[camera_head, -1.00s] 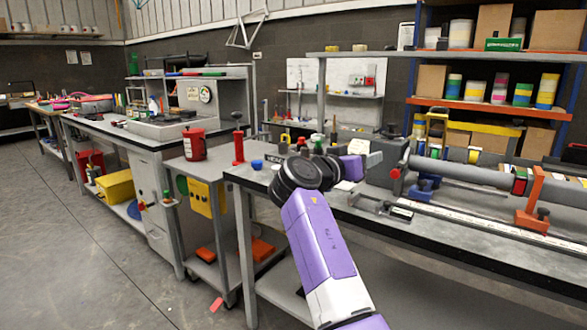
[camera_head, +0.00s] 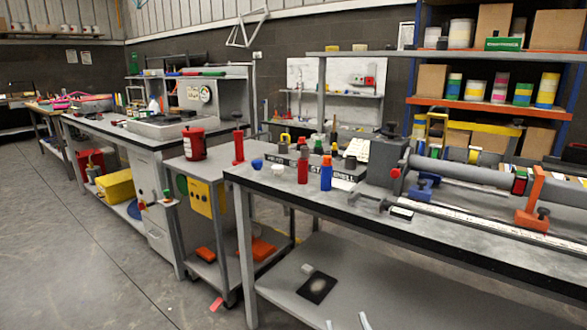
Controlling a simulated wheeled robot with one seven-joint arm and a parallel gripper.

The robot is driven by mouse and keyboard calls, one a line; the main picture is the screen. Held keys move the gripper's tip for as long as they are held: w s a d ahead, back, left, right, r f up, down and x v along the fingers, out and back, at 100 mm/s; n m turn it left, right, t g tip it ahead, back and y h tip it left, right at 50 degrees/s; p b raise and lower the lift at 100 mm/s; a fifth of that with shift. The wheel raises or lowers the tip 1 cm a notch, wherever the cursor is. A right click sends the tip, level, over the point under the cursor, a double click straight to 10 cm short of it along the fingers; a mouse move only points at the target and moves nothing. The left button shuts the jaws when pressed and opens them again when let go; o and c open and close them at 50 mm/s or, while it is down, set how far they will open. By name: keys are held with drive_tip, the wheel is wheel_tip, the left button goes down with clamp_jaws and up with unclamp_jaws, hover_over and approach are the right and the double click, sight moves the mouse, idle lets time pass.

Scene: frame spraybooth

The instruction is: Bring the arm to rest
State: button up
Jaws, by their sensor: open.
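Two pale fingertips of my gripper (camera_head: 346,322) poke up at the bottom edge of the head view. They stand apart with nothing seen between them, so it is open. The rest of my gripper and arm is hidden below the frame. The fingertips appear in front of the lower shelf of the near workbench (camera_head: 300,205), low in the picture and clear of the bench top.
A red bottle (camera_head: 303,170) and a blue bottle (camera_head: 326,174) stand near the bench's front edge. A long tube fixture (camera_head: 465,170) fills the bench's right side. A white cup and a dark card (camera_head: 317,287) lie on the lower shelf. Floor at left is clear.

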drive_tip(key=s+d+m+g+h, duration=0.1)
drive_tip(key=s+d, duration=0.2)
drive_tip(key=s, duration=1.1)
drive_tip(key=s+d+f+m+g, duration=0.1)
drive_tip(key=s+d, duration=0.2)
drive_tip(key=s, duration=1.2)
drive_tip(key=s+d+m+g+h, duration=0.1)
drive_tip(key=s+d+m, duration=0.15)
drive_tip(key=s, duration=1.15)
wheel_tip(320, 180, up, 16)
drive_tip(key=p, duration=1.5)
drive_tip(key=shift+w+d+f+n, duration=0.2)
drive_tip(key=shift+f+n, duration=0.05)
drive_tip(key=shift+n, duration=0.2)
